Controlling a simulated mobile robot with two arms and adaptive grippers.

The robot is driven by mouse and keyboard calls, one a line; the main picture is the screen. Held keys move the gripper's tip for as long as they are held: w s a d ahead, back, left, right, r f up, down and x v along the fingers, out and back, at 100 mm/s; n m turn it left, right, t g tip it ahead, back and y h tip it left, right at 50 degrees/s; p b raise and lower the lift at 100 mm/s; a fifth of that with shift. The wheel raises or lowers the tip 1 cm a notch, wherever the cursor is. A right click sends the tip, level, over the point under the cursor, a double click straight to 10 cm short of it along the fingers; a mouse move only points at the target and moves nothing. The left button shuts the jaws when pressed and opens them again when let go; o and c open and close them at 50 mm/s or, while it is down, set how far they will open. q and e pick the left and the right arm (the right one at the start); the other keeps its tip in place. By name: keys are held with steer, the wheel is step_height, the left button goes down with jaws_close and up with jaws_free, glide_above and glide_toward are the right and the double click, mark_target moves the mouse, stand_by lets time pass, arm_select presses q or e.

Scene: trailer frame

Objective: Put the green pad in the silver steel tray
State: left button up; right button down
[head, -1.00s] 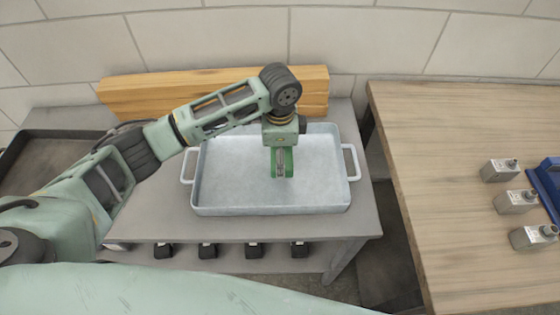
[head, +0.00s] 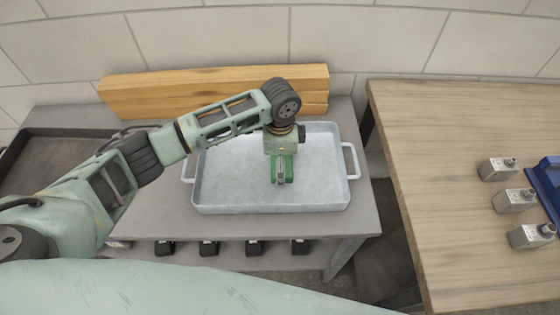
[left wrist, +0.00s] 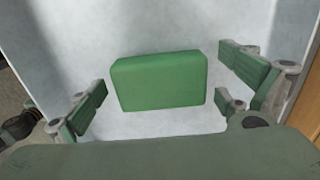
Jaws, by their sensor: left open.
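The silver steel tray (head: 225,170) stands on the grey table, with a handle at each side. My left gripper (head: 281,174) is over the tray's inside, pointing down. In the left wrist view, the green pad (left wrist: 160,80) lies on the pale tray floor (left wrist: 150,25). My left gripper (left wrist: 162,92) is open, with its fingers apart on both sides of the pad and gaps between them and it. In the head view the pad is mostly hidden by the gripper. My right gripper is not in view.
Wooden beams (head: 205,88) lie behind the tray. A dark tray (head: 50,150) is at the left. A wooden table (head: 440,160) at the right holds metal blocks (head: 515,200) and a blue item (head: 550,178). Several dark pieces (head: 253,249) sit on the lower shelf.

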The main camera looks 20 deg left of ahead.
arm_select(q)
step_height(320, 180, up, 12)
steer(key=b, duration=0.1)
steer(key=shift+r, duration=0.2)
stand_by(0.3)
